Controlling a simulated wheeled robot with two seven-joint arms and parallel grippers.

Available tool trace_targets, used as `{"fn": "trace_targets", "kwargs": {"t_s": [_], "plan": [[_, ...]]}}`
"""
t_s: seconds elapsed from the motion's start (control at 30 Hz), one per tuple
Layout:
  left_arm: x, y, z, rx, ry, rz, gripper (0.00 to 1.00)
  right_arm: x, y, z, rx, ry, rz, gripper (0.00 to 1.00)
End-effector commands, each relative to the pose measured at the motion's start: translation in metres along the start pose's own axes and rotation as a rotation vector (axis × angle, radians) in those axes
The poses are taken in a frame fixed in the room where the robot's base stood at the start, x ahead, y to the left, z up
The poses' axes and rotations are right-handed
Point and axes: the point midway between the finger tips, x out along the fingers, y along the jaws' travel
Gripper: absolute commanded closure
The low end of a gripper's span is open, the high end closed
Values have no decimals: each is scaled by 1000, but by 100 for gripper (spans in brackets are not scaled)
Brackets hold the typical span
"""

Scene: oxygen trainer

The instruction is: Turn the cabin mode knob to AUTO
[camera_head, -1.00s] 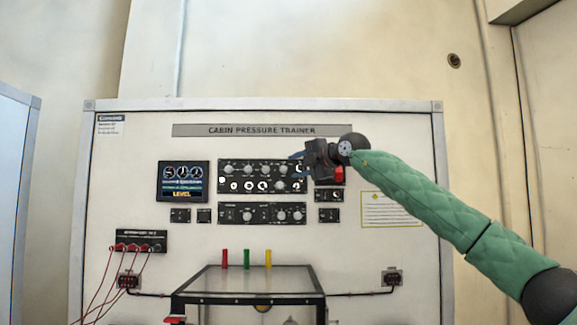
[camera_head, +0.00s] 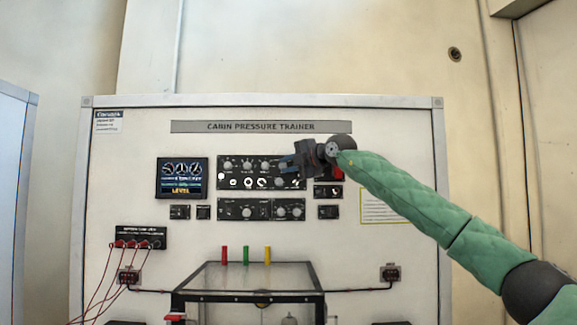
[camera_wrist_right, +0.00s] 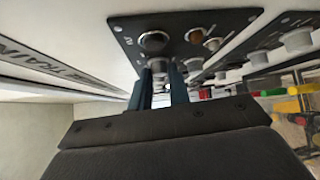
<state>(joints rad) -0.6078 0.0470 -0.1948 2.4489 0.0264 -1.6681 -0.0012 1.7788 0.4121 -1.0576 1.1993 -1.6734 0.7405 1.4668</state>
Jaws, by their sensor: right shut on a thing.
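The upper black knob panel (camera_head: 235,173) is on the upright trainer board, with grey knobs along its top row. My right gripper (camera_head: 287,162) reaches in from the right and covers the right end of that row. In the right wrist view its two blue fingers (camera_wrist_right: 162,88) are shut on a small grey knob (camera_wrist_right: 158,66), with the tips close to the panel face. The knob's label and pointer cannot be read, so I cannot tell its setting or whether it is the cabin mode knob. My left gripper is not in view.
A display (camera_head: 182,178) reading LEVEL sits left of the panel. A second knob panel (camera_head: 262,209) is just below. Red, green and yellow pegs (camera_head: 245,255) stand on a clear-topped box. Red cables (camera_head: 98,278) hang at lower left.

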Motion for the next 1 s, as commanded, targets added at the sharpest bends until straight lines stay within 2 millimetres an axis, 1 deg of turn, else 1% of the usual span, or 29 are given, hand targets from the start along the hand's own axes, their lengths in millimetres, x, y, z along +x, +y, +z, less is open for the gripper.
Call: {"fn": "trace_targets", "kwargs": {"t_s": [0.17, 0.37, 0.63, 0.77, 0.8, 0.83, 0.9, 1.0], "plan": [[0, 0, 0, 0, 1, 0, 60, 0, 0, 0, -15, 1, -16, 100], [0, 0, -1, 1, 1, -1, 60, 1, 3, -1, -77, 4, -78, 100], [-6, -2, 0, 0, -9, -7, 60, 1, 7, -2, -232, 12, -234, 100], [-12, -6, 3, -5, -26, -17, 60, 2, 9, -2, -317, 16, -319, 100], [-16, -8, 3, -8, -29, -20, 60, 2, 10, -2, -341, 17, -344, 100], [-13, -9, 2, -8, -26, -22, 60, 2, 10, -2, -361, 18, -363, 100], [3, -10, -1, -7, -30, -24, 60, 3, 11, -3, -403, 20, -405, 100], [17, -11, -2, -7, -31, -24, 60, 3, 12, -3, -457, 22, -460, 100]]}}
